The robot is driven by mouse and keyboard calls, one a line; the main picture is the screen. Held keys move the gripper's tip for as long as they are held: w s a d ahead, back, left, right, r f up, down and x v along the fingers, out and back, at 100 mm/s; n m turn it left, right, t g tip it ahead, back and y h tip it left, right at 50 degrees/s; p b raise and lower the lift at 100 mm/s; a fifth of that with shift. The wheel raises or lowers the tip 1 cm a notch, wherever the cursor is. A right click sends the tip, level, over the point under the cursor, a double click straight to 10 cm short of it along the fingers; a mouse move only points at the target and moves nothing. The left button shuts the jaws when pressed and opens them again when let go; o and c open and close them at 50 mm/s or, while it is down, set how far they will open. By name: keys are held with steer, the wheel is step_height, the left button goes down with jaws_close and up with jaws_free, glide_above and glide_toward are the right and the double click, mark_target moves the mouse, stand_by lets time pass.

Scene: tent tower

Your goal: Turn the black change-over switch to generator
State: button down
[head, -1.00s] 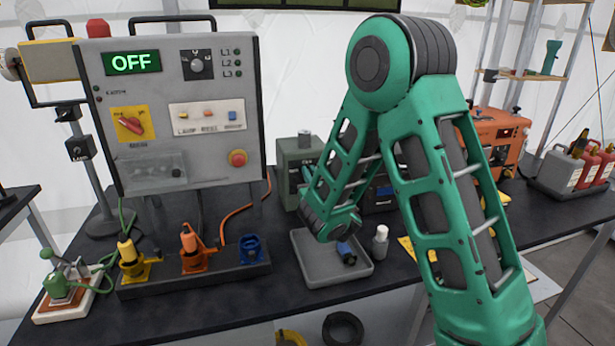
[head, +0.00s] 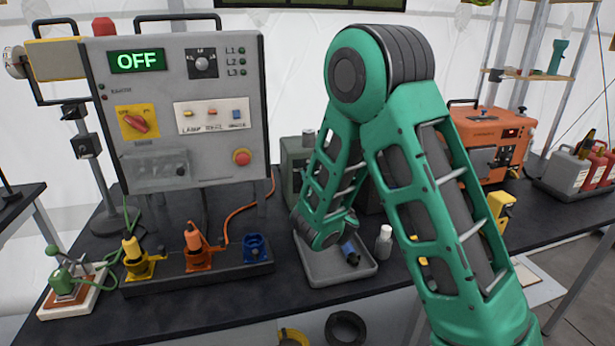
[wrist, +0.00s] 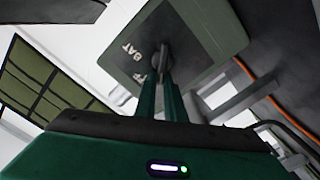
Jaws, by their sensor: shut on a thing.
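The black change-over switch (head: 203,63) is a round knob at the upper right of the grey panel (head: 225,120), with small labels around it; I cannot read its setting surely. My gripper (wrist: 168,85) is well away from this switch. In the wrist view its narrow green fingers are shut on a grey handle (wrist: 160,52) on a dark green box (wrist: 205,35) lettered BAT and, partly hidden, OFF. The box also shows in the head view (head: 292,160), behind my arm; there my gripper is hidden.
Below the panel stands a rack (head: 225,273) with yellow, orange and blue plugs. A grey tray (head: 315,270) holds a small blue-and-black object, with a white bottle (head: 383,240) beside it. An orange generator (head: 490,145) is behind my arm, with fuel cans (head: 590,170) at right.

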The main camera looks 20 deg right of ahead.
steer(key=shift+a+f+n, duration=0.1)
steer(key=shift+f+n, duration=0.1)
steer(key=shift+n, duration=0.85)
steer(key=shift+a+f+n, duration=0.1)
steer(key=shift+f+n, duration=0.1)
steer(key=shift+n, duration=0.85)
steer(key=c, duration=1.9)
jaws_free()
steer(key=shift+o, duration=0.3)
